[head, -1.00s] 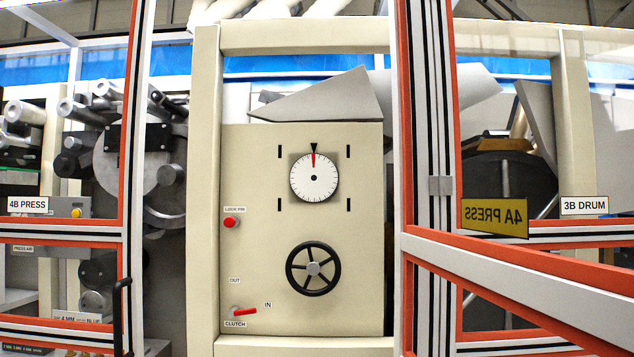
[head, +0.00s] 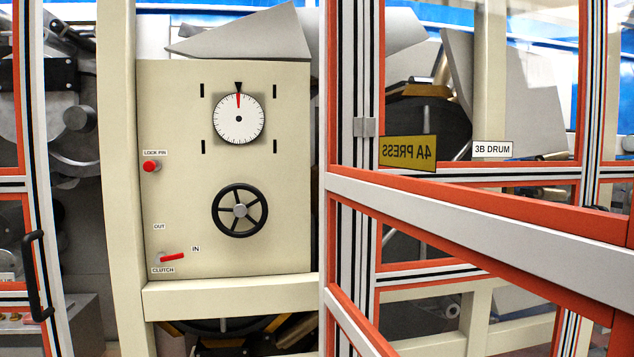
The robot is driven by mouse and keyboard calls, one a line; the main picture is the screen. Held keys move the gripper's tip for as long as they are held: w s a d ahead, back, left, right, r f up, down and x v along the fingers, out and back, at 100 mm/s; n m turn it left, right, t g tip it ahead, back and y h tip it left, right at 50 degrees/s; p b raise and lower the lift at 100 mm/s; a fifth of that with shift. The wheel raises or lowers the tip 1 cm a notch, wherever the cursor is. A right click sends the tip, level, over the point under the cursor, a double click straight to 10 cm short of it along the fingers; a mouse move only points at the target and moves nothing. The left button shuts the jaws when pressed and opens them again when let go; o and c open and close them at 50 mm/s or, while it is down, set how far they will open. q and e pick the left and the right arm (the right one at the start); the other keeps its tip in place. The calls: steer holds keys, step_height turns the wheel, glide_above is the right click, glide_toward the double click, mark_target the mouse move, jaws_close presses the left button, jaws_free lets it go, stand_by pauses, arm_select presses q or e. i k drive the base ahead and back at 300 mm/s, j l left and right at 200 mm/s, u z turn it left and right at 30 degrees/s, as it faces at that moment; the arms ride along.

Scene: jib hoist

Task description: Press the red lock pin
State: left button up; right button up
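The red lock pin (head: 152,166) is a round red button on the left side of a beige panel (head: 185,210). A small "LOCK PIN" label (head: 155,153) sits just above it. Neither of my grippers shows in the head view, so I cannot tell where they are relative to the pin. Nothing covers the pin.
The panel also carries a dial (head: 238,118), a black handwheel (head: 240,210) and a red clutch lever (head: 173,257) pointing toward "IN". An open orange-and-white framed door (head: 480,235) crosses the right side. A framed guard with a black handle (head: 36,277) stands at left.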

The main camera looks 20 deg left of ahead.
mark_target(149, 165)
steer(key=u, duration=1.5)
